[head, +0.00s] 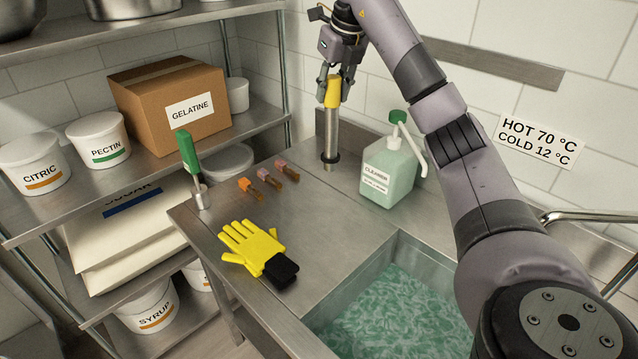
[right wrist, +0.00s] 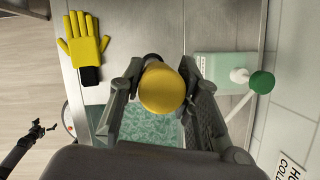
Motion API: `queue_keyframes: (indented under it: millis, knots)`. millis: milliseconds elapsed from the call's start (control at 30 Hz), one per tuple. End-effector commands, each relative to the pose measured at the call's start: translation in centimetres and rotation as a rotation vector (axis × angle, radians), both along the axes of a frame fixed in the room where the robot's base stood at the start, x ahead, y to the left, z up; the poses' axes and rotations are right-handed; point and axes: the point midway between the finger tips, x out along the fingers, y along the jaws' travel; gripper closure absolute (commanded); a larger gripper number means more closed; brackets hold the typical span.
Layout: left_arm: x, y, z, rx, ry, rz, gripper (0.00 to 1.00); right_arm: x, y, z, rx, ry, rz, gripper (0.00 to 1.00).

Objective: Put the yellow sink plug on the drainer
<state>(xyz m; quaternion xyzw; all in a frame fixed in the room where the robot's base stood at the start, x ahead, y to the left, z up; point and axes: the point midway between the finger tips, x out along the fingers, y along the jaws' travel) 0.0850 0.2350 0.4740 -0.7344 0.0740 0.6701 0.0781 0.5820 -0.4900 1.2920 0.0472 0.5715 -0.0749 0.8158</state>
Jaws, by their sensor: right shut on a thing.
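The yellow sink plug (head: 331,130) is a steel tube with a yellow top and a dark ring near its lower end. My right gripper (head: 334,88) is shut on its yellow top and holds it upright at the back of the steel drainer (head: 318,222). I cannot tell whether its lower end touches the drainer. In the right wrist view the yellow top (right wrist: 162,88) sits between the fingers, hiding most of the tube. My left gripper (right wrist: 38,130) shows small and dark at the lower left of that view; its jaws are unclear.
The cleaner bottle (head: 390,170) stands right of the plug. A yellow glove (head: 250,245), small brushes (head: 269,177) and a green-handled tool (head: 189,155) in a metal holder are on the drainer. The sink (head: 400,300) holds greenish water. Shelves (head: 150,170) stand left.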

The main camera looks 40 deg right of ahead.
Motion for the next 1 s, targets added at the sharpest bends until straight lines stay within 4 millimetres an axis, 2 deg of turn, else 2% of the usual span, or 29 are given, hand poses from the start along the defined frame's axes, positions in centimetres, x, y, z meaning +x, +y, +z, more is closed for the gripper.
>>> queue_keyframes:
  millis: [33,500,633,833,1000]
  knots:
    - [0.0,0.0,-0.3,0.0,0.0,0.0,0.0,0.0,0.0,-1.6,0.001,0.005,0.001,1.0]
    - [0.1,0.0,1.1,0.0,-0.001,0.0,0.0,-0.1,0.1,-11.3,0.001,0.005,0.0,1.0]
    - [0.1,0.0,1.4,0.0,-0.001,0.0,0.0,0.0,0.1,-13.2,0.001,0.001,0.0,1.0]
    - [0.1,0.0,1.7,0.0,-0.001,0.0,0.0,0.0,0.1,-14.6,0.001,0.001,0.0,1.0]
    - [0.1,0.0,2.3,0.0,-0.002,0.0,0.0,0.0,0.1,-17.0,0.001,0.003,-0.001,1.0]
